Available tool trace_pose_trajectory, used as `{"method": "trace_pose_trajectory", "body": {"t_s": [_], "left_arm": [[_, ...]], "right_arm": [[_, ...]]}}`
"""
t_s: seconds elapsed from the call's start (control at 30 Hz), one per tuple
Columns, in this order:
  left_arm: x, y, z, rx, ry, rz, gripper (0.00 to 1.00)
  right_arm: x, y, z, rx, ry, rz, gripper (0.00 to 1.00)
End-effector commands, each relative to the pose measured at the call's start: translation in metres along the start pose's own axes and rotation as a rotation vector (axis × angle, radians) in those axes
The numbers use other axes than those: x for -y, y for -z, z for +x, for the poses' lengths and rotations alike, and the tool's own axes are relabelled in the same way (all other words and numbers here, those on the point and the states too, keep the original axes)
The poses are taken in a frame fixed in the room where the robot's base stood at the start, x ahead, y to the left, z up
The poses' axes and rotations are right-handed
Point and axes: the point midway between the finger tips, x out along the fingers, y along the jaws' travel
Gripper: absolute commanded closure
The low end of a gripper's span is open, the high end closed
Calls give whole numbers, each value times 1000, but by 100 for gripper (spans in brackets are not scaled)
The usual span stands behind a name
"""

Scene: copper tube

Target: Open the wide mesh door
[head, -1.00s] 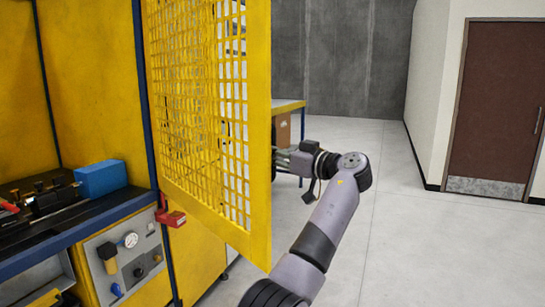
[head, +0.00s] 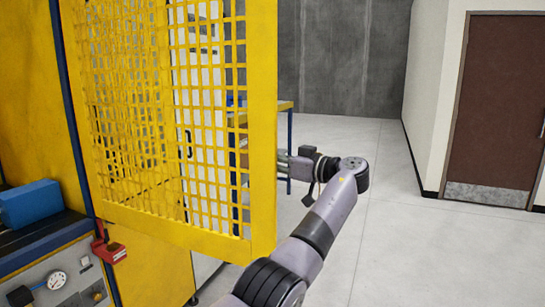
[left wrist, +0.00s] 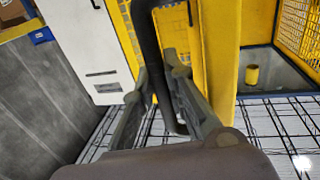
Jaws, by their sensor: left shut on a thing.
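The wide mesh door (head: 263,150) is a yellow frame with a square grid. It stands swung out from the machine enclosure, and its free edge is near the middle of the head view. My left gripper (left wrist: 162,75) is shut on the black bar handle (left wrist: 152,45) in the left wrist view, with one finger on each side of it. A yellow frame part (left wrist: 222,70) stands beside the handle. In the head view my left wrist is at the door's free edge; the fingertips and handle are hidden behind the door. My right gripper is not in view.
A blue box (head: 30,204) sits on the enclosure's bench at left. A red latch piece (head: 110,252) is on the post below the door. A table (head: 285,106) stands behind the door. Open grey floor (head: 400,250) lies to the right, before a brown door (head: 497,100).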

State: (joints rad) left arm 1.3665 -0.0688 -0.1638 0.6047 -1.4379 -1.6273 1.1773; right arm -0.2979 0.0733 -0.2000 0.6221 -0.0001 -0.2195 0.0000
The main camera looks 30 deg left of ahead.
Motion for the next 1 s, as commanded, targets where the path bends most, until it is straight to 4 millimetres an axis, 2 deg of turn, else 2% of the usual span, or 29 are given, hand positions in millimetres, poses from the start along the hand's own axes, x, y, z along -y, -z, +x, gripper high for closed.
{"method": "trace_pose_trajectory", "body": {"t_s": [0.47,0.5,0.63,1.0], "left_arm": [[1,-4,2,7,12,5,100],[1,-4,2,7,12,5,87],[1,-3,2,6,12,4,79],[0,-2,-4,3,9,2,79]], "right_arm": [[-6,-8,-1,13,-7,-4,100],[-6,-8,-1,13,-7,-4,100],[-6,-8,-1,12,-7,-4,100],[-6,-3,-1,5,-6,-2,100]]}}
